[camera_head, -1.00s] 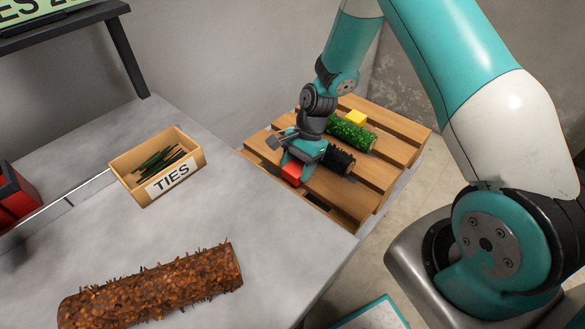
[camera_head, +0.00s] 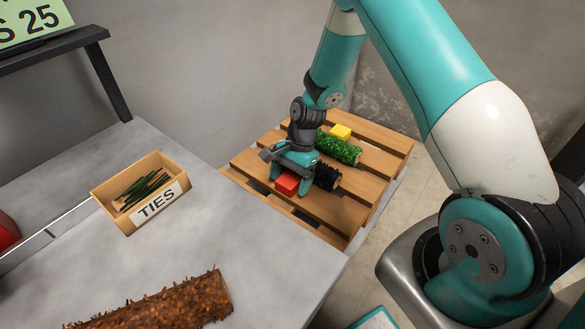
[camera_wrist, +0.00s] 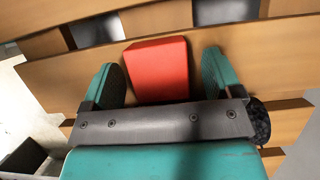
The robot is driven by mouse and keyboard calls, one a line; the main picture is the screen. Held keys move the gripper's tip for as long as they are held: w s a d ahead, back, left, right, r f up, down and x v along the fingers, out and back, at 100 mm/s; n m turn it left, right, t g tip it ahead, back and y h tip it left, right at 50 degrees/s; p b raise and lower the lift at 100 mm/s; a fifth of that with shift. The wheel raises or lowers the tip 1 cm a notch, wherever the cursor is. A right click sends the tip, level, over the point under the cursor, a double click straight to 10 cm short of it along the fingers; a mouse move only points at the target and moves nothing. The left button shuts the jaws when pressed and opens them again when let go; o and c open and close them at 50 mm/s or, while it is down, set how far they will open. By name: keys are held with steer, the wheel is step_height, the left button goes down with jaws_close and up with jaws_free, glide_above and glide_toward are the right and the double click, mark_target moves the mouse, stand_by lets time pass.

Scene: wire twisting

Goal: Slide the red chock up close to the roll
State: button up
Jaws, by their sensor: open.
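The red chock (camera_head: 287,183) sits on the wooden pallet (camera_head: 330,212). In the wrist view the red chock (camera_wrist: 158,68) lies between the two spread fingers of my gripper (camera_wrist: 165,80), with a gap showing on both sides. In the head view my gripper (camera_head: 291,186) is down at the pallet with its fingers on either side of the chock. A black roll (camera_head: 327,178) lies just to the right of the gripper, partly hidden by it; a dark edge of it shows in the wrist view (camera_wrist: 258,122). A green roll (camera_head: 338,149) lies farther back.
A yellow block (camera_head: 340,132) stands beyond the green roll. The grey table (camera_head: 240,235) beside the pallet holds a box labelled TIES (camera_head: 168,205) and a brown roll (camera_head: 170,303). The pallet's slats have gaps between them. Its front right part is clear.

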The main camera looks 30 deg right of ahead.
steer(key=p+v, duration=0.2)
steer(key=v, duration=1.5)
steer(key=shift+d, duration=0.15)
steer(key=shift+r, duration=0.15)
step_height(320, 180, up, 6)
steer(key=n, duration=0.5)
glide_above(292, 180)
steer(key=s+a+r+n+t, duration=0.1)
steer(key=s+a+r+n, duration=0.4)
steer(key=s+a+r, duration=0.15)
steer(key=s+a+r+n, duration=0.2)
steer(key=s+n, duration=0.3)
steer(key=s, duration=0.2)
steer(key=s+a+r+n, duration=0.2)
steer(key=s+n, duration=0.3)
steer(key=s, duration=0.2)
step_height(292, 180, up, 12)
steer(key=s+p, duration=0.1)
steer(key=p, duration=1.1)
steer(key=shift+t, duration=0.4)
steer(key=shift+a, duration=0.1)
